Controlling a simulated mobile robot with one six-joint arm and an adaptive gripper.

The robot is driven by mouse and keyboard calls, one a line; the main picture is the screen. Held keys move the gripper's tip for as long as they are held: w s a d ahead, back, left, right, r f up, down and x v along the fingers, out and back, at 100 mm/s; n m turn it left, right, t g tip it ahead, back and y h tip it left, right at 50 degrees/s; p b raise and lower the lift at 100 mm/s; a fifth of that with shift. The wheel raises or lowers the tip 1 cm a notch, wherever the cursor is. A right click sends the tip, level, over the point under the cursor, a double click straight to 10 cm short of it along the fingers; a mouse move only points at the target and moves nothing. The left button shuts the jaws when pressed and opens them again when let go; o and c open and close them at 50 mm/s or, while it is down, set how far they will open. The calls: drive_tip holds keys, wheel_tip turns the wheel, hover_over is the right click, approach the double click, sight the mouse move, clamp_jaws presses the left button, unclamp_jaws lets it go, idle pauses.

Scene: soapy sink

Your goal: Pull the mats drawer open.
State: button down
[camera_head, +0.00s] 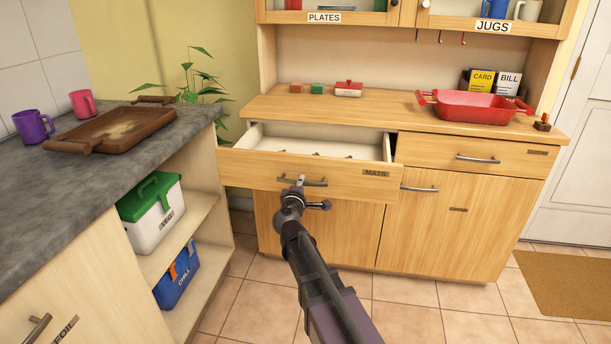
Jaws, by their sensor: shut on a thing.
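The mats drawer (345,176) is the upper left drawer of the wooden dresser, with a dark label reading MATS at the right of its front. It stands pulled out, and its pale inside shows, with a few small dark things in it that I cannot make out. Its grey bar handle (316,183) is at the middle of the front. My gripper (301,183) is at the left part of this handle, shut on it. My arm comes up from the bottom of the picture and hides part of the cupboard door below.
A grey worktop (60,220) on the left holds a brown tray (92,137) and two mugs. Shelves below hold a green-lidded box (150,228) and a blue box (178,276). A red dish (470,107) stands on the dresser top. Tiled floor (410,318) is clear at the front right.

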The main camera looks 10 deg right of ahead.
drive_tip(key=shift+v, duration=1.2)
drive_tip(key=c, duration=0.6)
unclamp_jaws()
drive_tip(key=shift+a, duration=0.1)
drive_tip(key=shift+s, duration=0.15)
drive_tip(key=v, duration=1.1)
drive_tip(key=shift+s, duration=0.35)
drive_tip(key=shift+a, duration=0.15)
